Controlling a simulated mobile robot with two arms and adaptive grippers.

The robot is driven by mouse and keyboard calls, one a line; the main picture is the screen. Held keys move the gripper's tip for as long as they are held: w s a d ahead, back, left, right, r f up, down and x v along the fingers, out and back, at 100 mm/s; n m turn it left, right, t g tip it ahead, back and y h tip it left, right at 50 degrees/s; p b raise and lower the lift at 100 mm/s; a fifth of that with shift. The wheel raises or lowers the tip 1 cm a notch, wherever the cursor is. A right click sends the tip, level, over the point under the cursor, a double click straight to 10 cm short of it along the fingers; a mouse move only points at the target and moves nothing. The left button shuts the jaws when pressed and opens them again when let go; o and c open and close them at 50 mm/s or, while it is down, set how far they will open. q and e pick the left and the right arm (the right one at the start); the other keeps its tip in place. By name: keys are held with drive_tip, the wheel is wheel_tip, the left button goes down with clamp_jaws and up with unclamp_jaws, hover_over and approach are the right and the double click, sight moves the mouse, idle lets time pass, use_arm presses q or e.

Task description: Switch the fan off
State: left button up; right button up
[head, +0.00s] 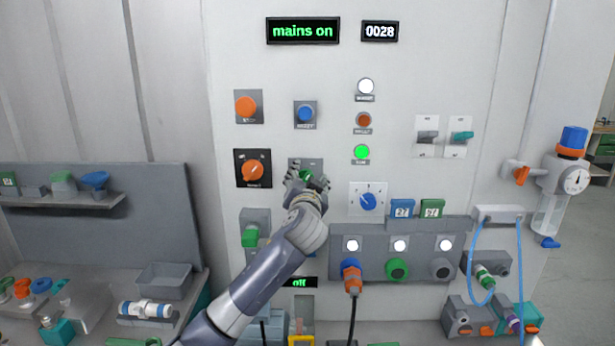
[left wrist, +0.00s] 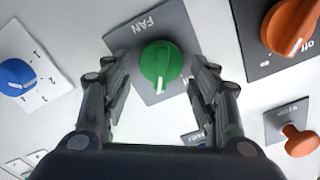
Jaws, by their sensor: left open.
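The fan switch is a green knob (left wrist: 160,66) on a grey plate (left wrist: 146,28) lettered FAN. In the left wrist view its white pointer mark points down, toward my gripper. My left gripper (left wrist: 160,100) is open, with one finger on each side of the knob and neither clearly touching it. In the head view my left gripper (head: 308,183) is at the panel in front of the fan plate (head: 306,163) and hides most of the knob. A small display (head: 299,282) below reads "off"; which device it belongs to I cannot tell. My right gripper is not in view.
An orange rotary switch (head: 253,169) sits close left of the fan plate in the head view, and a blue selector knob (head: 368,202) close right. A blue button (head: 305,113) is above. A socket block (head: 375,266) juts out lower right.

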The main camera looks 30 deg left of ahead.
use_arm(q)
drive_tip(key=c, duration=1)
drive_tip(key=shift+o, duration=0.2)
drive_tip(key=n+b, duration=0.2)
drive_tip(key=b, duration=0.1)
drive_tip(key=shift+s+f+n, duration=0.1)
drive_tip(key=shift+f+n, duration=0.05)
drive_tip(key=shift+n, duration=0.25)
drive_tip(key=n+b, duration=0.2)
drive_tip(key=shift+a+n, duration=0.15)
drive_tip(key=shift+n, duration=0.15)
drive_tip(key=n+b, duration=0.2)
drive_tip(key=n, duration=0.1)
drive_tip(key=shift+s+a, duration=0.15)
drive_tip(key=shift+s+a+r+n+b, duration=0.1)
drive_tip(key=shift+n+b, duration=0.15)
drive_tip(key=shift+n, duration=0.6)
drive_tip(key=shift+a+r+n+b, duration=0.1)
drive_tip(key=shift+n+b, duration=0.15)
drive_tip(key=shift+n, duration=0.6)
